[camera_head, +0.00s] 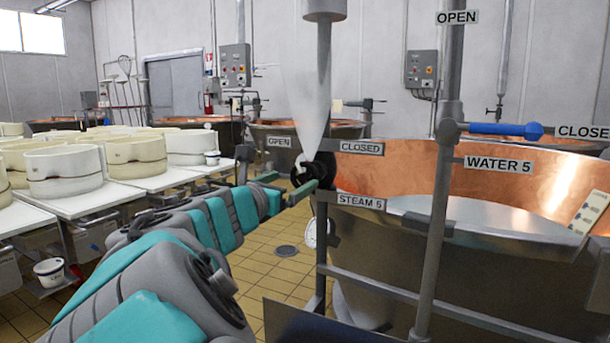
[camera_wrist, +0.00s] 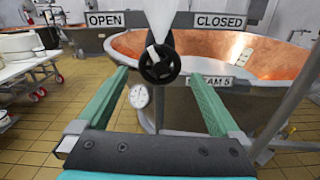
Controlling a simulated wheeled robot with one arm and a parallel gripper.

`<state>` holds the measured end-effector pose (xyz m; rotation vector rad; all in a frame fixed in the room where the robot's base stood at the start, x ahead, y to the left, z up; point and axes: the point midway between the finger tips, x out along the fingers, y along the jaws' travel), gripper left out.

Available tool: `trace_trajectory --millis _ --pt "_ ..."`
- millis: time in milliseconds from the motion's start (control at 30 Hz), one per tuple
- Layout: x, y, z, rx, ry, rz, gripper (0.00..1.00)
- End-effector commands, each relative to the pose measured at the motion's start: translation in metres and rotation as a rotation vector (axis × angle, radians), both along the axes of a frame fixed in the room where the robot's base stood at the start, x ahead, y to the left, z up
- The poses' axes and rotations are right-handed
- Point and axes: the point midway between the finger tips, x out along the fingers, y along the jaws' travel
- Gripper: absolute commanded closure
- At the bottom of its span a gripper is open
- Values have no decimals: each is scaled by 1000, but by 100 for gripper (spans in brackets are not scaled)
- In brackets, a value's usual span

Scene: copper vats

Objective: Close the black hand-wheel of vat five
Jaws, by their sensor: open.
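The black hand-wheel (camera_wrist: 160,65) sits on the steam pipe of vat five, between the OPEN sign (camera_wrist: 104,19) and the CLOSED sign (camera_wrist: 219,20). In the head view the hand-wheel (camera_head: 303,172) is partly covered by my gripper (camera_head: 292,186). In the wrist view my gripper (camera_wrist: 158,92) is open, with one green finger on each side below the wheel; whether they touch it I cannot tell. The STEAM 5 label (camera_head: 361,202) hangs just below the wheel. Vat five (camera_head: 400,262) is a large copper-lined tub behind it. White steam shows above the wheel.
A blue lever (camera_head: 500,129) labelled WATER 5 is on an upright pipe at right. A round gauge (camera_wrist: 139,96) is below the wheel. White tables (camera_head: 135,182) with several cheese moulds stand at left. Tiled floor (camera_head: 262,240) is open between tables and vat.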

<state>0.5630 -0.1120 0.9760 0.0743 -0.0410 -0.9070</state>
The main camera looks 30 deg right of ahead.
Motion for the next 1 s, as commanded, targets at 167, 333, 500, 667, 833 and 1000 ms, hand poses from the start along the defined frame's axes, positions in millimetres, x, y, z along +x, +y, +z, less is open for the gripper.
trace_trajectory --millis 167,333,500,667,833,1000 --pt "15 -21 -2 4 2 -4 0" --pt "30 -40 -2 6 1 -5 0" --pt "40 -52 -1 6 -2 -2 0" --pt "42 -55 -1 6 -3 -1 0" --pt "42 -55 -1 6 -3 -1 0" --pt "42 -55 -1 6 -3 -1 17"
